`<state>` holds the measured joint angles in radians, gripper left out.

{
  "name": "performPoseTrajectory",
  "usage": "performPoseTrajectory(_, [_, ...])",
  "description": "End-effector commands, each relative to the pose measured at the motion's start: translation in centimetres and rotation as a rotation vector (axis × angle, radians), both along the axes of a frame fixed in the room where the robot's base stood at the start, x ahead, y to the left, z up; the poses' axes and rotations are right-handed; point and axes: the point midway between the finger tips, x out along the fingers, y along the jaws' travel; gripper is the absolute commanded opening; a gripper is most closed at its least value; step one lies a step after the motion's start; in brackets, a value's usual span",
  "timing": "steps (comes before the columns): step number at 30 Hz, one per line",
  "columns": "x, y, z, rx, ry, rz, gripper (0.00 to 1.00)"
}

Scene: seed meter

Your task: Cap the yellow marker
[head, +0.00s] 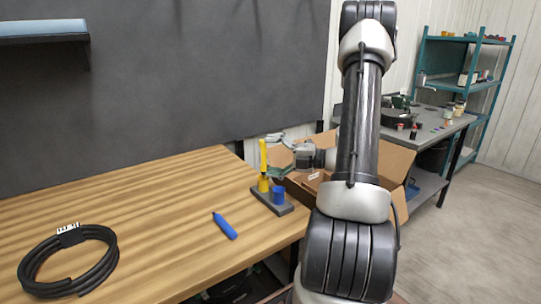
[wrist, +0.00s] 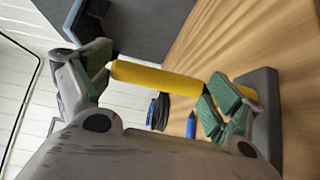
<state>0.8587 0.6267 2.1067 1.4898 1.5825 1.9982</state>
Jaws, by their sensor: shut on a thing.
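The yellow marker (head: 263,156) stands nearly upright over the yellow cap (head: 264,184), which sits in a dark holder (head: 281,209). Whether the marker is fully seated in the cap I cannot tell. My gripper (head: 281,154) is at the marker's right side, shut on it. In the wrist view the marker (wrist: 165,79) runs sideways between the green-padded fingers of my gripper (wrist: 158,88). The right finger hides its lower end, in front of the holder (wrist: 266,125).
A blue cap (head: 279,194) stands in the holder beside the yellow one. A blue marker (head: 225,226) and a coiled black cable (head: 68,262) lie on the wooden table (head: 150,220). An open cardboard box (head: 392,165) is behind my arm.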

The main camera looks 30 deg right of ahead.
Motion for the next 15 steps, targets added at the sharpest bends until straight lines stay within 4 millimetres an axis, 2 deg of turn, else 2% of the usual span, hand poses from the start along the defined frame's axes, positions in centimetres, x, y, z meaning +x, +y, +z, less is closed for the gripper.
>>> performPoseTrajectory(15, [0.01, -0.01, -0.62, 0.001, 0.001, 0.000, 0.70])
